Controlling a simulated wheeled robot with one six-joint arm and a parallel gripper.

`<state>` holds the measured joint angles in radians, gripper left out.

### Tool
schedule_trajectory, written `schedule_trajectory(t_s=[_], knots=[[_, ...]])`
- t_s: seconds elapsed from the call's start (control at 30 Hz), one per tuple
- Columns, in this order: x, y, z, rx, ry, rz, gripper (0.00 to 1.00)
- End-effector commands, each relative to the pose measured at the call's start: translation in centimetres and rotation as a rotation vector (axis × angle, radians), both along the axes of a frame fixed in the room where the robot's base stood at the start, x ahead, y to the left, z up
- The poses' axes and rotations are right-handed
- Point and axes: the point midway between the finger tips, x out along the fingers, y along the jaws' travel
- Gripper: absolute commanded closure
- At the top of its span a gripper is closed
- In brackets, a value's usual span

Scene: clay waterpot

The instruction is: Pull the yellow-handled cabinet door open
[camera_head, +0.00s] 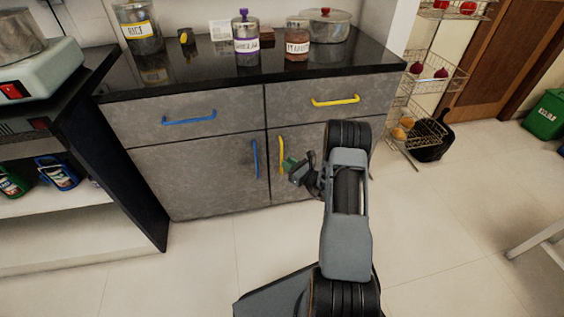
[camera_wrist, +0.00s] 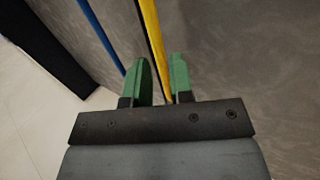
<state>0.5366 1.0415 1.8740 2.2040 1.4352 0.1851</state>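The yellow-handled cabinet door (camera_head: 303,140) is the right lower door of the grey cabinet and looks shut. Its upright yellow handle (camera_head: 281,152) is near the door's left edge. My gripper (camera_head: 288,163) is close to the handle, at its right in the head view. In the wrist view, the yellow handle (camera_wrist: 151,30) runs down between the two green fingers of my gripper (camera_wrist: 161,68). The fingers stand apart, with a gap showing beside the handle. My arm hides much of the door's right part in the head view.
A blue door handle (camera_head: 255,158) stands just left of the yellow one. Above are drawers with a blue handle (camera_head: 188,118) and a yellow handle (camera_head: 336,101). Jars and a pot (camera_head: 329,25) stand on the black countertop (camera_head: 185,75). Floor (camera_head: 205,265) in front is clear.

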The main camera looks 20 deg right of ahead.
Motion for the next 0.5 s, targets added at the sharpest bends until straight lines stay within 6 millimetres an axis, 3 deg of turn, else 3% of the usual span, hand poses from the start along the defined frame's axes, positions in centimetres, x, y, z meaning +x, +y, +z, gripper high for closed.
schedule_trajectory(t_s=[0.2, 0.5], knots=[[2.6, 1.1, -0.1, 0.000, -0.002, 0.002, 0.79], [3.7, 1.5, 0.0, 0.000, -0.001, 0.001, 0.79]])
